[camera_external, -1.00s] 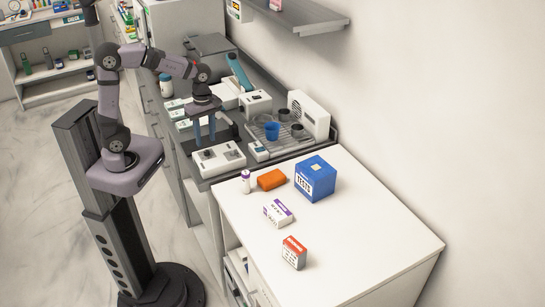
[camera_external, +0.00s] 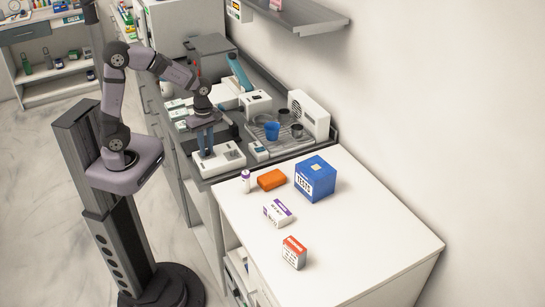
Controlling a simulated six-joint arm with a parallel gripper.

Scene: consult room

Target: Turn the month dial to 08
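A low white device (camera_external: 226,165) with dark details on its top sits at the near end of the grey counter; I take it to carry the month dial, but its markings are too small to read. My gripper (camera_external: 206,153) points down over the left part of this device, with its blue-grey fingertips at or just above its top. The fingers look close together. They hide the left top detail, so I cannot tell whether they are around a dial or touching it.
A grey tray with a blue cup (camera_external: 272,131) and dark cups stands right of the device, by a white machine (camera_external: 309,115). The nearer white counter (camera_external: 345,235) holds a blue box (camera_external: 315,179), an orange item (camera_external: 272,180), a small bottle (camera_external: 245,181) and two cartons.

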